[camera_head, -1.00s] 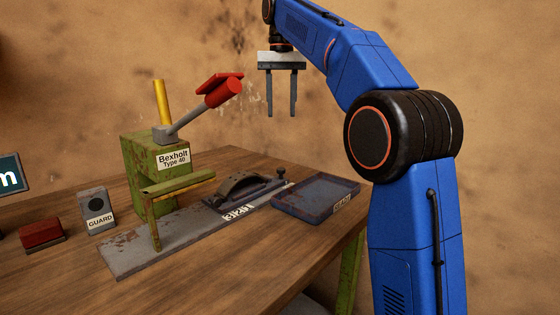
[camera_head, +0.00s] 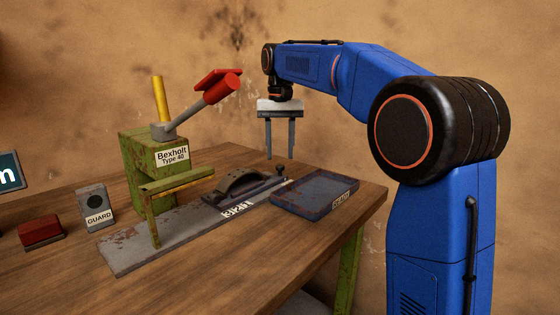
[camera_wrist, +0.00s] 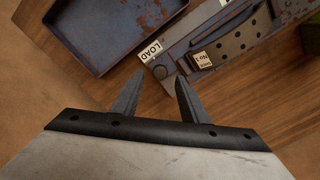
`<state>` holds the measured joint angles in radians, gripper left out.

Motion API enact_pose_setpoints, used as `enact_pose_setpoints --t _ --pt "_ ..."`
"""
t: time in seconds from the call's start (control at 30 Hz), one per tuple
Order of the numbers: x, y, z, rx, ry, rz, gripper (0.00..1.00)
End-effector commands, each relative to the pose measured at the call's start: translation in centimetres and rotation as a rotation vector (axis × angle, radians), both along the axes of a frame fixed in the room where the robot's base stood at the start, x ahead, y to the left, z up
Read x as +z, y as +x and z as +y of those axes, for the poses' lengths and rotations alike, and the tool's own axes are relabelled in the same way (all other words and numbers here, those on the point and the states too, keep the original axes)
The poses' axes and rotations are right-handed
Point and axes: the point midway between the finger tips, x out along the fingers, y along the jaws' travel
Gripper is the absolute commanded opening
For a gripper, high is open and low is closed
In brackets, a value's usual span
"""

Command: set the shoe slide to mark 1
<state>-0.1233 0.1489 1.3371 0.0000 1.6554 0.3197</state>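The shoe slide (camera_head: 239,187) is a dark curved shoe on a grey rail of the rusty base plate (camera_head: 140,252). White number marks (camera_head: 237,209) run along the rail's front side; which mark the slide is at cannot be read. A small dark knob (camera_head: 280,170) stands at its right end. In the wrist view the shoe slide (camera_wrist: 232,40) shows holes and a small "No 1" label. My gripper (camera_head: 280,155) points down, open and empty, above the knob end of the rail. Its fingers (camera_wrist: 155,85) are apart in the wrist view, touching nothing.
A blue-grey tray (camera_head: 285,207) lies right of the rail, close to it. The green press (camera_head: 135,165) with red-ended lever (camera_head: 217,90) and yellow post (camera_head: 159,100) stands left. A guard box (camera_head: 95,205) and red block (camera_head: 40,232) sit further left. Bare table lies in front.

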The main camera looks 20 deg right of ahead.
Motion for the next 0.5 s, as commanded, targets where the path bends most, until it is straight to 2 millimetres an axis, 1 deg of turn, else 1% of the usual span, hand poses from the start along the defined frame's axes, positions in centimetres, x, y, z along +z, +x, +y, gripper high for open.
enact_pose_setpoints --t 0.03,0.1,0.2,0.3,0.5 --pt "-0.8 -0.1 0.0 0.000 -0.001 0.002 0.40" --pt "-1.7 -0.1 0.0 0.000 -0.001 0.002 0.40" --pt "-2.6 -0.1 0.0 0.000 0.000 0.001 0.40" --pt "-3.2 -0.1 0.0 0.000 0.000 0.001 0.40" --pt "-3.6 0.0 0.0 0.000 0.000 0.000 0.40"
